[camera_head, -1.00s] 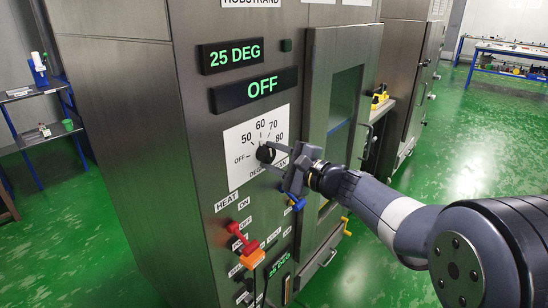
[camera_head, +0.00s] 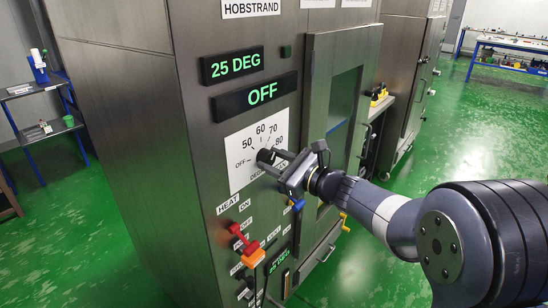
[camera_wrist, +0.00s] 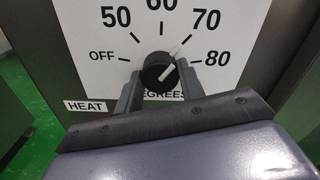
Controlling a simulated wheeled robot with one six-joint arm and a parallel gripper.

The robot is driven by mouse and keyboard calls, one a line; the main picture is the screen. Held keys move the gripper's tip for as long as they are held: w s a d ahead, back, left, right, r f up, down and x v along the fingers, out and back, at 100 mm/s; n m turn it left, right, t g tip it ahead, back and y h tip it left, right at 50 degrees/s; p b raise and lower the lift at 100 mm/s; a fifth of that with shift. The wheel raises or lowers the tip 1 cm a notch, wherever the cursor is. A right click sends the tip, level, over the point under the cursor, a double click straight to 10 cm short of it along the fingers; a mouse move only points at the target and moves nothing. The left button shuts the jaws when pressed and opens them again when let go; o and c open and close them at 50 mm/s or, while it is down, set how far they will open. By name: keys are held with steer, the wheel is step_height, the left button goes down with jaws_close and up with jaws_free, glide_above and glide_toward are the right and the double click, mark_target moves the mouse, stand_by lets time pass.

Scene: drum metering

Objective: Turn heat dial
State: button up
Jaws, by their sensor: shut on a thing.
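The heat dial (camera_head: 266,155) is a round black knob on a white scale plate marked OFF, 50, 60, 70, 80 and DEGREES. In the wrist view, the dial (camera_wrist: 160,71) has a white pointer line aimed up and right, toward about 70. My gripper (camera_head: 274,161) is at the dial, with its two fingers on either side of the knob. In the wrist view, my gripper (camera_wrist: 159,84) is shut on the knob. The fingers cover part of the plate's lower lettering.
Above the dial, one display (camera_head: 232,65) reads 25 DEG and another (camera_head: 256,95) reads OFF. Below is a red and orange switch (camera_head: 243,242) near HEAT and ON labels. A cabinet door with a window (camera_head: 344,100) stands close to the right of the dial.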

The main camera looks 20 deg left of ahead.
steer(key=shift+m, duration=0.4)
steer(key=o, duration=1)
steer(key=v, duration=1)
steer(key=shift+d, duration=0.4)
steer(key=shift+s, duration=0.1)
steer(key=x, duration=1.1)
steer(key=shift+f, duration=0.1)
